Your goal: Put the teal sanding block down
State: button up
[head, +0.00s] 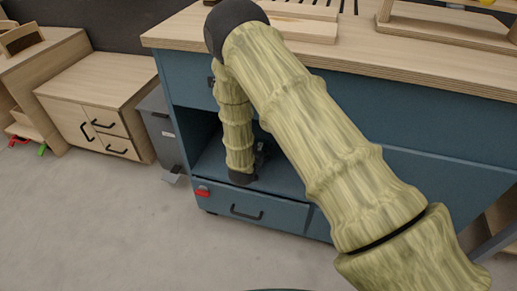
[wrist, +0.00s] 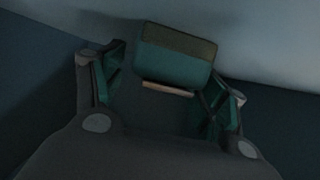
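The sanding block (wrist: 172,67) shows in the wrist view, teal with a brownish upper layer and a pale strip at its near edge. It lies between and just beyond the fingertips of my gripper (wrist: 170,72). The fingers are spread, with a narrow gap at the block's left; on the right the finger is very near it, and contact there is unclear. In the head view my arm reaches into the open bay of the blue cabinet (head: 410,165), and my gripper is mostly hidden behind it. The block cannot be made out there.
The bay floor (head: 285,182) is dim and bounded by side walls. Below it is a drawer with a dark handle and a red item (head: 202,191) at its left. The wooden worktop (head: 400,62) overhangs above.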

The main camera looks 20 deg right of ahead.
jog(key=shift+r, duration=0.2)
jog(key=p+v, duration=0.3)
jog(key=v, duration=0.9)
dwell(1.3)
